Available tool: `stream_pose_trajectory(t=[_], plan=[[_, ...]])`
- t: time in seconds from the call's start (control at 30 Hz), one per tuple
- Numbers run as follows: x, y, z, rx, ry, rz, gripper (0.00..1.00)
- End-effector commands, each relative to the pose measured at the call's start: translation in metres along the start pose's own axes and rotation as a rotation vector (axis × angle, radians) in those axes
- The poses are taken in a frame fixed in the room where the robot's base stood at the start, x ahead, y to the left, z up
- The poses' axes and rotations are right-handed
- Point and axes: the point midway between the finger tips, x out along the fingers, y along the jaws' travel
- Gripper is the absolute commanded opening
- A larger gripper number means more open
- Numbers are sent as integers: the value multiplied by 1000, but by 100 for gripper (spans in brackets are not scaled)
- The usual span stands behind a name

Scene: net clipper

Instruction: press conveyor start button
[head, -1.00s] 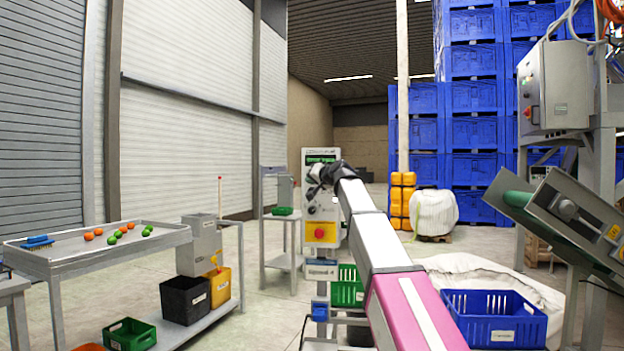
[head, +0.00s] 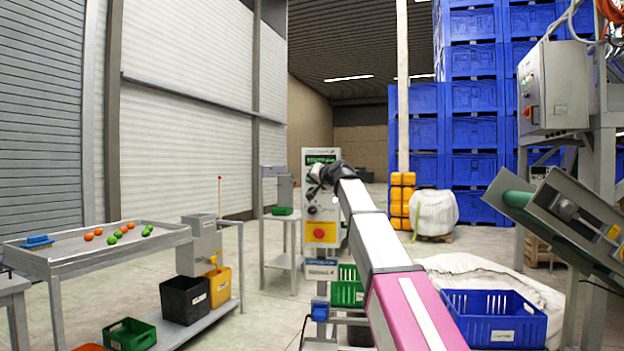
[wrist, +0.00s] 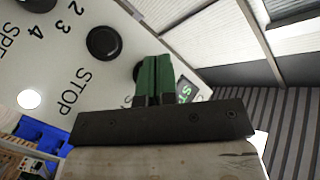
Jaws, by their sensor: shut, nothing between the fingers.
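The control panel (head: 321,178) is a light grey box with a green display on top and a red button on a yellow plate (head: 320,233). My gripper (wrist: 157,62) is shut and empty, its green fingers over the panel face in the wrist view. A dark round control (wrist: 137,72) is partly hidden behind the fingers, its label mostly covered. I cannot tell whether the fingers touch it. A black round control (wrist: 103,42) and a white round one (wrist: 30,98) stand clear to the left, with STOP printed between them. In the head view my arm hides part of the panel.
A sorting table (head: 60,262) with orange and green balls stands at the left. A conveyor (head: 570,225) is at the right. A blue crate (head: 493,318) and a green crate (head: 347,287) are low near the panel. Blue bins (head: 472,105) are stacked behind.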

Motion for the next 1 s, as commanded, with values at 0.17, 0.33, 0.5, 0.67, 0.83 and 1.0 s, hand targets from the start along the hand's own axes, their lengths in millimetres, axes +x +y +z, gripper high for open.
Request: stream_pose_trajectory(t=[0.17,0.33,0.5,0.67,0.83,1.0], plan=[[0,0,0,0,0,0,0],[0,0,0,0,0,0,0],[0,0,0,0,0,0,0],[0,0,0,0,0,0,0],[2,1,-2,0,0,0,0],[6,4,-4,0,0,0,0]])
